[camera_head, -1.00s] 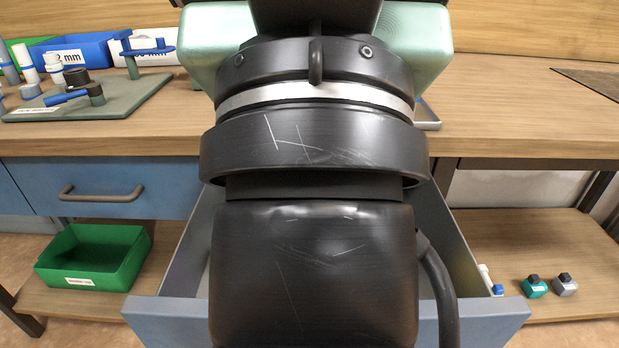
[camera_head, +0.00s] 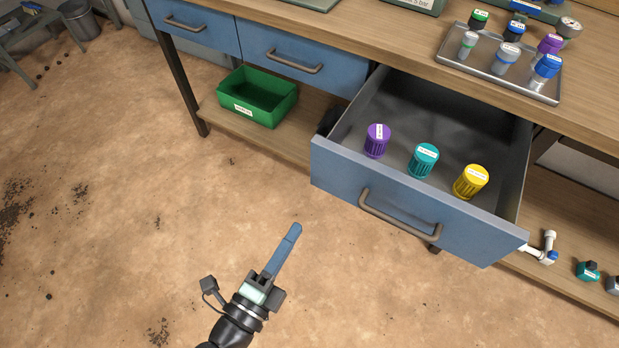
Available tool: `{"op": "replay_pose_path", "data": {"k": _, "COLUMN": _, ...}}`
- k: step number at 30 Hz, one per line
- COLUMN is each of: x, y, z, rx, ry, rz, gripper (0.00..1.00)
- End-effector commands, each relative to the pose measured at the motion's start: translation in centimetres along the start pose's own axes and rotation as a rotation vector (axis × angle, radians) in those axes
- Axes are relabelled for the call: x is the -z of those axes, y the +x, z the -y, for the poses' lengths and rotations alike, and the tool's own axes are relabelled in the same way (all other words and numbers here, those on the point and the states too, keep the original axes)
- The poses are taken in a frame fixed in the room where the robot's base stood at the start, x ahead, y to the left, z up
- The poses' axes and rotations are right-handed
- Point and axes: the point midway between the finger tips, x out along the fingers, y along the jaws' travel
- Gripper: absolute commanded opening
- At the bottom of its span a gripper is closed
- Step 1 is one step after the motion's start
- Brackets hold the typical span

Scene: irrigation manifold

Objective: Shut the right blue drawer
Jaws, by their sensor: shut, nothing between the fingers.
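The right blue drawer (camera_head: 340,160) is pulled well out from under the wooden workbench, with a brown bar handle (camera_head: 399,219) on its front. Inside stand a purple-capped part (camera_head: 377,140), a teal-capped part (camera_head: 423,160) and a yellow-capped part (camera_head: 470,181), close behind the front panel. My gripper (camera_head: 295,230) is shut and empty, its blue fingers together. In the picture it is below and left of the drawer front, apart from it, over the floor.
Two shut blue drawers (camera_head: 199,30) are further left. A green bin (camera_head: 257,97) stands on the lower shelf (camera_head: 221,118). A metal tray (camera_head: 487,73) with several capped parts is on the benchtop. White and teal fittings lie on the shelf at right. The floor before the drawer is clear.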

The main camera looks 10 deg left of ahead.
Motion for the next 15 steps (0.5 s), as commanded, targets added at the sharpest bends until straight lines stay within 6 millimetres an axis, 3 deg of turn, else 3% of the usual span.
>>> {"op": "replay_pose_path", "data": {"k": 2, "x": 0.6, "y": -0.8, "z": -0.8, "rx": -0.029, "ry": 0.002, "rz": -0.018, "gripper": 0.0}}
{"op": "replay_pose_path", "data": {"k": 5, "x": 0.8, "y": -0.3, "z": -1.3, "rx": -0.036, "ry": 0.005, "rz": -0.027, "gripper": 0.0}}
{"op": "replay_pose_path", "data": {"k": 15, "x": 0.9, "y": 6.2, "z": -1.4, "rx": -0.03, "ry": 0.004, "rz": -0.027, "gripper": 0.0}}
